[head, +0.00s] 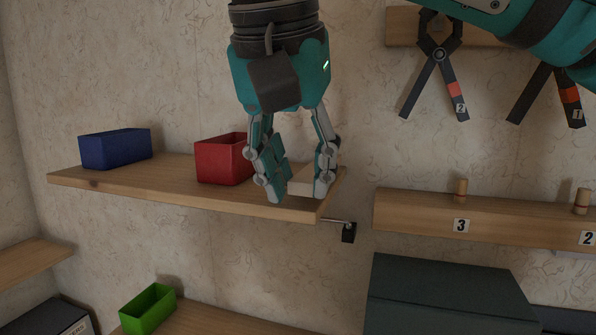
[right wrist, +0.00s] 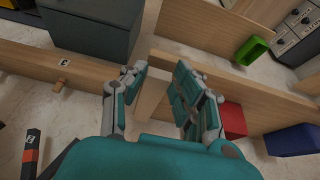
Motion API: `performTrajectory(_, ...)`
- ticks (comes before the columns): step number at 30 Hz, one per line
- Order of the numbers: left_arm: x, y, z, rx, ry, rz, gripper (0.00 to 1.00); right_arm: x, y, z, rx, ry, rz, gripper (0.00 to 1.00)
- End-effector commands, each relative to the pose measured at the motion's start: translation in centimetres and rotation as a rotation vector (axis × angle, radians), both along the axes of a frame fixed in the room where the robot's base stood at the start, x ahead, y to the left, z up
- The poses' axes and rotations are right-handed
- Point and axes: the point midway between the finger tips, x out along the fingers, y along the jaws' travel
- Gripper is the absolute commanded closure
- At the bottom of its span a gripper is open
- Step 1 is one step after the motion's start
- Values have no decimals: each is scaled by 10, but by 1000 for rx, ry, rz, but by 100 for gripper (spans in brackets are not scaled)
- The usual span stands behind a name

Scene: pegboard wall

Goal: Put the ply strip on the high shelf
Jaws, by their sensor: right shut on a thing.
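The ply strip (head: 302,181) is a pale wooden piece between the fingers of my right gripper (head: 298,194), at the right end of the high shelf (head: 150,185). The gripper points down and is shut on the strip, and the fingers hide part of it. The strip is on or just above the shelf; I cannot tell which. In the right wrist view, a pale wooden piece (right wrist: 152,98) shows between the fingers (right wrist: 158,72), close to the shelf's end. My left gripper is not in view.
A red bin (head: 220,161) stands on the shelf just left of the gripper, and a blue bin (head: 115,149) farther left. A green bin (head: 148,308) is lower down. Pliers (head: 436,70) hang at upper right, above a numbered peg rail (head: 415,212) and a dark box (head: 445,290).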

Motion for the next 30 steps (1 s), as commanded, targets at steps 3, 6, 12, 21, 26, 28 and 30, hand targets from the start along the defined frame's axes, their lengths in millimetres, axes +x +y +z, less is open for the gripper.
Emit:
performTrajectory(3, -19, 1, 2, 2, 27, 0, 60, 0, -1, -8, 1, 0, -1, 100)
performTrajectory(6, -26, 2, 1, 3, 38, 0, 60, 0, 0, -11, 2, -1, -1, 100)
performTrajectory(12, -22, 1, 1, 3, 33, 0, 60, 0, 0, -11, 2, 0, 0, 100)
performTrajectory(21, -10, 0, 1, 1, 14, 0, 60, 0, 0, -13, 2, 0, 0, 48)
performTrajectory(26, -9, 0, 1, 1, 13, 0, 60, 0, 0, -13, 3, 0, -1, 48)
performTrajectory(28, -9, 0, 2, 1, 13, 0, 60, 0, 0, -13, 3, 0, -1, 48)
performTrajectory(30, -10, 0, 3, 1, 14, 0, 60, 0, 0, -10, 3, -1, -2, 48)
